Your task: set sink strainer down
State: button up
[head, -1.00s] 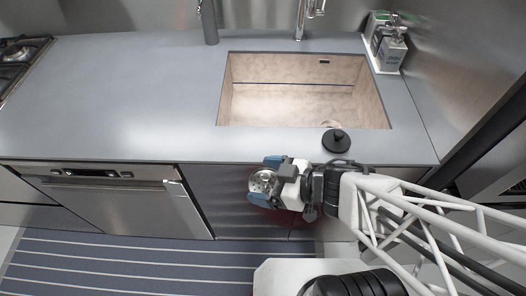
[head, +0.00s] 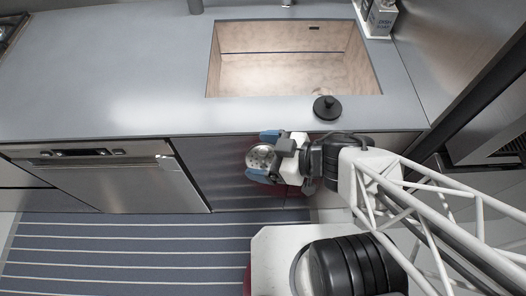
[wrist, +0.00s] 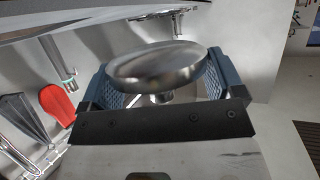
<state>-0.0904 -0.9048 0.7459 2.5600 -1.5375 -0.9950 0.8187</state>
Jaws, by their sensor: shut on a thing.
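In the wrist view the strainer (wrist: 158,66) shows as a tilted metal dish with a short stem between the blue finger pads (wrist: 163,82). It touches nothing else that I can see. How far it is above the floor is hard to tell.
The grey counter (head: 110,75) has a wide clear area left of the beige sink (head: 290,75). A black round lidded thing (head: 327,108) stands at the sink's front right edge. A bottle in a caddy (head: 381,18) stands at the back right. A striped runner (head: 130,250) lies on the floor.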

aim_at(259, 114)
dwell(0.4)
jog(key=w+r+m+t+h, duration=0.3)
jog(key=w+m+t, duration=0.1)
jog(key=w, duration=1.3)
jog(key=shift+a+m+t, duration=0.4)
jog(key=shift+a+m, duration=0.05)
jog(key=shift+m, duration=0.05)
jog(key=shift+f, duration=0.15)
jog(key=shift+f, duration=3.2)
jog(key=shift+f, duration=0.6)
jog(key=o, duration=0.8)
jog(key=shift+c, duration=0.2)
jog(key=shift+s+d, duration=0.1)
jog(key=shift+d, duration=0.05)
